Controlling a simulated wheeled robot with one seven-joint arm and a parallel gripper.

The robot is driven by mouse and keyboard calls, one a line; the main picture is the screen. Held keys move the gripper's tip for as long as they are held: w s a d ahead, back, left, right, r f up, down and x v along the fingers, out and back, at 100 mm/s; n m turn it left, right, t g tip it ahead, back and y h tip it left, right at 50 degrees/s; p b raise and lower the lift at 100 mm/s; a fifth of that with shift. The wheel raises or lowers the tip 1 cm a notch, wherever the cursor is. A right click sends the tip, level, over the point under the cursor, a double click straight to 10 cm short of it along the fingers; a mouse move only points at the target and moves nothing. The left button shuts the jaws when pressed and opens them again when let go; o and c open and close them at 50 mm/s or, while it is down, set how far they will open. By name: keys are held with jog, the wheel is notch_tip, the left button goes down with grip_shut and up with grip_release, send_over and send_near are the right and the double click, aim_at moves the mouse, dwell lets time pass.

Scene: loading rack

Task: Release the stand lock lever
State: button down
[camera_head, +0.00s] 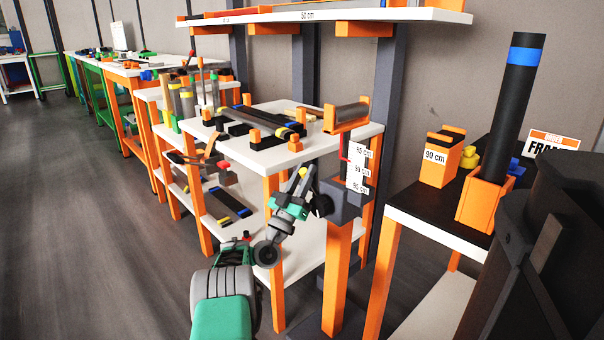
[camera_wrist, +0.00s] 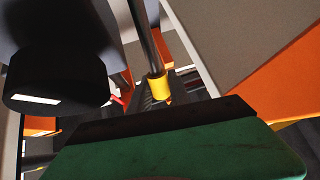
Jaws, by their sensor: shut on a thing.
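The stand has an orange post (camera_head: 338,265), a dark clamp block (camera_head: 347,196) and an orange cradle (camera_head: 346,117) on top. The lock lever has a yellow tip (camera_head: 304,172) at the left side of the block. In the wrist view its metal rod (camera_wrist: 146,38) runs down to a yellow end (camera_wrist: 157,86). My gripper (camera_head: 299,186) is at the lever, left of the block, and is shut on it. Its fingertips are too small to make out clearly. A round black part (camera_wrist: 60,75) sits to the left in the wrist view.
A white plate with height labels (camera_head: 358,168) is beside the stand. Behind it, a white shelf rack (camera_head: 262,150) holds bars and clamps. At right, a dark-topped table (camera_head: 408,200) holds an orange box (camera_head: 441,160) and a black tube (camera_head: 508,105). The floor at left is clear.

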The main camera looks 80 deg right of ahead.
jog(key=shift+r, duration=0.1)
jog(key=c, duration=1.2)
grip_release()
jog(key=v, duration=0.8)
jog(key=shift+d, duration=0.1)
